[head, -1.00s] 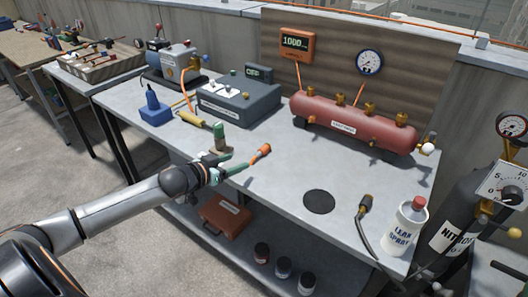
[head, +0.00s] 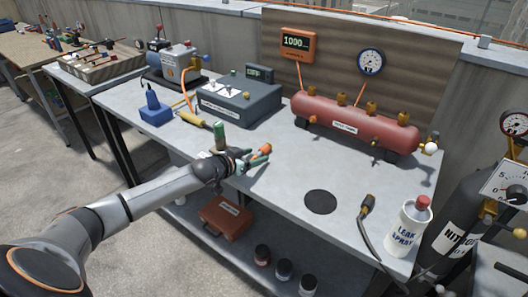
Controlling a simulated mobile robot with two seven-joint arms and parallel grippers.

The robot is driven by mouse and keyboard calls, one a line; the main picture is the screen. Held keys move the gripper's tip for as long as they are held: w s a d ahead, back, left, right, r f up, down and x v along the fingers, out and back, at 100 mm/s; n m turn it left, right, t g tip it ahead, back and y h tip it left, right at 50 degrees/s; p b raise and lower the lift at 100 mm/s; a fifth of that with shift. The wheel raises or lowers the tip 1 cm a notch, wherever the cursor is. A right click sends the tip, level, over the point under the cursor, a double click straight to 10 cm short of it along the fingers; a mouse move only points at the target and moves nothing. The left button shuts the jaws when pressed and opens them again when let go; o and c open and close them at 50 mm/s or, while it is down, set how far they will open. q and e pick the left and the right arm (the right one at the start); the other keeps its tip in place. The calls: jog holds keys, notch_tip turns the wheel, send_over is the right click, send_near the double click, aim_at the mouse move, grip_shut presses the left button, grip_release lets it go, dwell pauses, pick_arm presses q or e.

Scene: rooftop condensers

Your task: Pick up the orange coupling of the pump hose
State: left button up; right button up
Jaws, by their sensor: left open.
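The orange coupling (head: 265,148) lies on the grey workbench (head: 285,185) near its front left part, with only its orange end showing. My left gripper (head: 258,158) has green fingers and is open at the coupling. The fingers cover most of the coupling's near part. I cannot tell whether they touch it. My right gripper is not in view.
A green-topped item (head: 219,135) stands just behind my left wrist. A grey console (head: 238,102) and a red manifold (head: 352,124) stand behind. A black disc (head: 320,202), a black hose end (head: 367,203) and a leak spray bottle (head: 407,228) are to the right.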

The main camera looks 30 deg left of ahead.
pick_arm(q)
jog(key=shift+w+f, duration=0.2)
jog(key=shift+w, duration=0.35)
grip_shut()
dwell(0.4)
